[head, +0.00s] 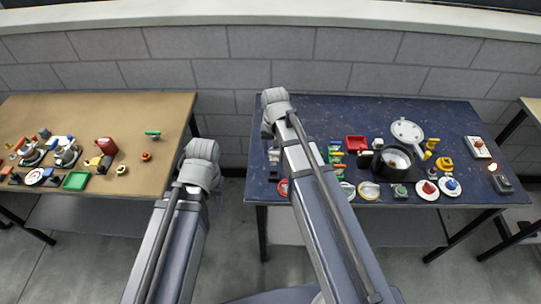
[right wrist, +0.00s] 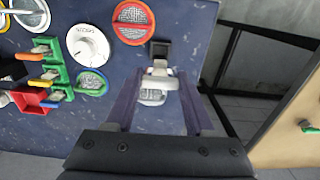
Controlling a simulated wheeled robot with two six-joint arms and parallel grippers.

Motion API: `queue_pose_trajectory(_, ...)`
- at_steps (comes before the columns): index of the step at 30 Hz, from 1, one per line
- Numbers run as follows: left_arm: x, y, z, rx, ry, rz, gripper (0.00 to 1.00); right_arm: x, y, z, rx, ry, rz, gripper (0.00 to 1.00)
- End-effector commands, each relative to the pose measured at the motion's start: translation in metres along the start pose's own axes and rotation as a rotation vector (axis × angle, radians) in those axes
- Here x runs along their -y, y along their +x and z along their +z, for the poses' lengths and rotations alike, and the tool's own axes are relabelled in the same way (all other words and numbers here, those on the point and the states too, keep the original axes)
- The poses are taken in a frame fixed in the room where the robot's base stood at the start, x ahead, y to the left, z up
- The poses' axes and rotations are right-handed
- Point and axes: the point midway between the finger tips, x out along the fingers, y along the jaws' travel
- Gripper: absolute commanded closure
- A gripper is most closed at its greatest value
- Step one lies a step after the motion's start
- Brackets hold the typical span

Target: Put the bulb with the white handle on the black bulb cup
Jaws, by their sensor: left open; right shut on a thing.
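The bulb with the white handle (right wrist: 154,92) is between the two purple fingers of my right gripper (right wrist: 158,108) in the right wrist view. The gripper is shut on it. A small square black cup (right wrist: 161,48) is just beyond the bulb's far end; I cannot tell whether they touch. In the head view this spot is at the left end of the dark blue table, largely hidden by my right arm. My left gripper (head: 219,198) is mostly hidden behind its arm, between the two tables, and is open, away from the bulb.
Near the cup are a red-rimmed round piece (right wrist: 137,20), a white disc (right wrist: 88,44), a green-rimmed piece (right wrist: 91,82) and green clips (right wrist: 52,60). A black pot (head: 393,163) stands mid-table. The wooden table (head: 100,115) holds more objects. A gap separates the tables.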

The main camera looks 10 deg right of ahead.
Motion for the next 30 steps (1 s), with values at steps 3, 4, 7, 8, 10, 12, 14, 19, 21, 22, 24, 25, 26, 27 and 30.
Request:
queue_pose_trajectory(3, 0.0, 0.002, 0.0, 0.0, 0.0, 0.0, 0.5, 0.0, 0.002, 0.0, 0.0, 0.02, 0.0, 1.0)
queue_pose_trajectory(4, 0.0, 0.001, 0.0, 0.0, 0.0, 0.0, 0.5, 0.0, 0.001, 0.0, 0.0, 0.019, 0.0, 1.0)
queue_pose_trajectory(7, 0.0, 0.003, 0.0, 0.0, 0.0, 0.0, 0.5, 0.0, 0.003, 0.0, 0.0, 0.018, 0.0, 1.0)
queue_pose_trajectory(8, 0.0, 0.004, 0.0, 0.0, 0.0, 0.0, 0.5, 0.0, 0.004, 0.0, 0.0, 0.018, 0.0, 1.0)
queue_pose_trajectory(10, -0.001, 0.008, -0.001, 0.0, 0.0, 0.0, 0.5, 0.0, 0.008, 0.0, 0.0, 0.017, 0.0, 1.0)
queue_pose_trajectory(12, -0.001, 0.013, -0.001, 0.0, 0.0, 0.0, 0.5, 0.0, 0.013, 0.0, 0.0, 0.017, 0.0, 1.0)
queue_pose_trajectory(14, -0.002, 0.017, -0.001, 0.0, 0.0, 0.0, 0.5, 0.0, 0.017, 0.0, 0.0, 0.017, 0.0, 1.0)
queue_pose_trajectory(19, -0.003, 0.034, -0.002, 0.0, 0.0, 0.0, 0.5, 0.0, 0.034, 0.0, 0.0, 0.016, 0.0, 1.0)
queue_pose_trajectory(21, -0.004, 0.04, -0.002, 0.0, 0.0, 0.0, 0.5, 0.0, 0.04, 0.0, 0.0, 0.016, 0.0, 1.0)
queue_pose_trajectory(22, -0.004, 0.043, -0.003, 0.0, 0.0, 0.0, 0.5, 0.0, 0.043, 0.0, 0.0, 0.016, 0.0, 1.0)
queue_pose_trajectory(24, -0.004, 0.048, -0.003, 0.0, 0.0, 0.0, 0.5, 0.0, 0.048, 0.0, 0.0, 0.016, 0.0, 1.0)
queue_pose_trajectory(25, -0.005, 0.049, -0.003, 0.0, 0.0, 0.0, 0.5, 0.0, 0.049, 0.0, 0.0, 0.016, 0.0, 1.0)
queue_pose_trajectory(26, -0.005, 0.05, -0.003, 0.0, 0.0, 0.0, 0.5, 0.0, 0.051, 0.0, 0.0, 0.016, 0.0, 1.0)
queue_pose_trajectory(27, -0.005, 0.051, -0.003, 0.0, 0.0, 0.0, 0.5, 0.0, 0.051, 0.0, 0.0, 0.016, 0.0, 1.0)
queue_pose_trajectory(30, -0.005, 0.051, -0.003, 0.0, 0.0, 0.0, 0.5, 0.0, 0.052, 0.0, 0.0, 0.016, 0.0, 1.0)
